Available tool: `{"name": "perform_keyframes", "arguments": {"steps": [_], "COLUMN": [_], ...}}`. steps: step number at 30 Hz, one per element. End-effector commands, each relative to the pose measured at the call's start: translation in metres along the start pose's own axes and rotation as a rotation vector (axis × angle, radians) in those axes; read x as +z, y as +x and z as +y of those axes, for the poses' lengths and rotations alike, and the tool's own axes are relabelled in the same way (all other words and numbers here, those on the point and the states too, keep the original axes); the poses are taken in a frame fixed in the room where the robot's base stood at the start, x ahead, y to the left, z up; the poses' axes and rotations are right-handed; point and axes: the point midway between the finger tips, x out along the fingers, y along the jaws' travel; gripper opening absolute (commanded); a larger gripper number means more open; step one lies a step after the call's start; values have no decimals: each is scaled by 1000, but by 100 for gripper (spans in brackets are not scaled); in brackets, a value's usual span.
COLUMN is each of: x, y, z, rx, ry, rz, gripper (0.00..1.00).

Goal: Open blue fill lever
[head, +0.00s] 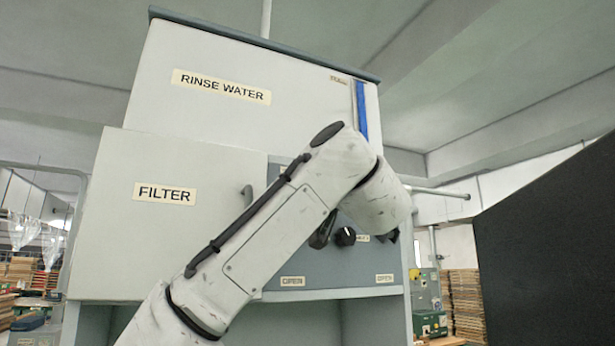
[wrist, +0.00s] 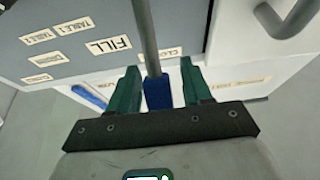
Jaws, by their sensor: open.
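In the wrist view, the blue fill lever is a grey rod with a blue grip (wrist: 157,92) at its end. The rod comes down from the top of the picture, beside the FILL label (wrist: 108,46). My gripper (wrist: 159,68) is open, with one green finger on each side of the blue grip. Gaps show between the grip and both fingers. In the head view my arm covers the middle of the cabinet front, and the lever cannot be made out there.
A white FILTER door (head: 130,235) with a grey handle is at left, below the RINSE WATER tank (head: 285,75). A dark board (head: 550,240) stands at right.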

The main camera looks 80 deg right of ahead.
Motion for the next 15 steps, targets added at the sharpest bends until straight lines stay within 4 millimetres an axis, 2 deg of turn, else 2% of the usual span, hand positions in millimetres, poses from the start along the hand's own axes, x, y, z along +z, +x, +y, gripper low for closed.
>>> {"name": "perform_keyframes", "arguments": {"steps": [2, 15], "x": [0, 0], "y": [0, 0], "z": [0, 0], "rx": [0, 0], "ry": [0, 0], "rz": [0, 0], "gripper": [44, 2]}}
